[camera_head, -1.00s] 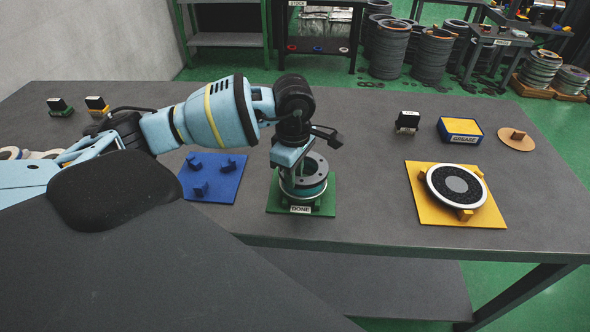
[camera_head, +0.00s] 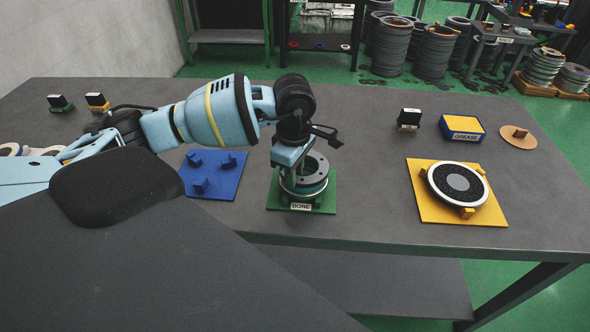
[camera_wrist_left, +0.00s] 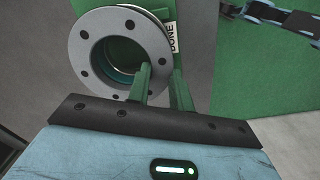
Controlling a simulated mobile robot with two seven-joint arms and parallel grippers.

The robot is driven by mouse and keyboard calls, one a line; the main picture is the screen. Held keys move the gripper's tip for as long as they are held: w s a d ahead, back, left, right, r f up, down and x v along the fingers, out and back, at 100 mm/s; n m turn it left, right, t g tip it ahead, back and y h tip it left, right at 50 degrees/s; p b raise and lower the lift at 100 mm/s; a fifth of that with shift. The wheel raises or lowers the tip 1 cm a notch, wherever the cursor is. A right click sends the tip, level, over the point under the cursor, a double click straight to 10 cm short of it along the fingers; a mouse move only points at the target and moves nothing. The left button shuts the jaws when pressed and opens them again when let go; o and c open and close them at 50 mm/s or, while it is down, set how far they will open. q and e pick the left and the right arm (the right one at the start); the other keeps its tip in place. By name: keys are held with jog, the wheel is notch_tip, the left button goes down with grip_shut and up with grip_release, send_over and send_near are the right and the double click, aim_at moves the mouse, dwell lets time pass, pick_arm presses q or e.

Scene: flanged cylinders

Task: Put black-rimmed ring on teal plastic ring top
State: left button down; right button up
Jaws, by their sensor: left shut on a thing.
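I cannot tell whether the two are fully seated. My left gripper (camera_wrist_left: 161,75) is shut on the ring's wall, one green finger inside the opening and one outside. Its arm hides the ring's left side in the head view. My right gripper is not in view.
The green mat (camera_head: 326,201) lies near the table's front edge. A blue mat (camera_head: 222,189) with small pegs is left of it. A yellow mat (camera_head: 430,208) at right holds a white-rimmed black disc (camera_head: 457,182). A GREASE box (camera_head: 461,128) stands behind. Table between green and yellow mats is clear.

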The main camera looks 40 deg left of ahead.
pick_arm(q)
jog(key=shift+f, duration=0.1)
jog(key=c, duration=1.2)
grip_release()
jog(key=shift+o, duration=0.2)
jog(key=shift+f, duration=0.2)
jog(key=shift+r, duration=0.1)
notch_tip(320, 180, up, 8)
jog(key=shift+f, duration=0.1)
